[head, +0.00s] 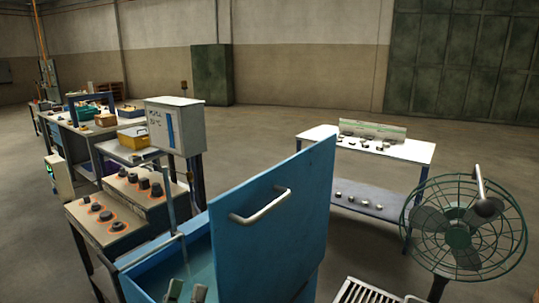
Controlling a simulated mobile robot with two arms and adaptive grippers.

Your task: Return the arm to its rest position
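My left gripper (186,291) shows only at the bottom edge, left of centre. Its two grey fingertips stand apart with a gap between them, and I see nothing held there. The fingertips appear in front of or over the opening of a blue box, whose blue lid (290,232) stands raised with a metal bar handle (260,206). The rest of the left arm is out of the picture. My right gripper is not in view.
Left stands a stepped bench (150,208) with dark parts, and a grey control box (176,125) behind it. A white-topped table (415,151) with small parts stands right of the lid. A green caged fan (462,228) is at right. Open floor lies behind.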

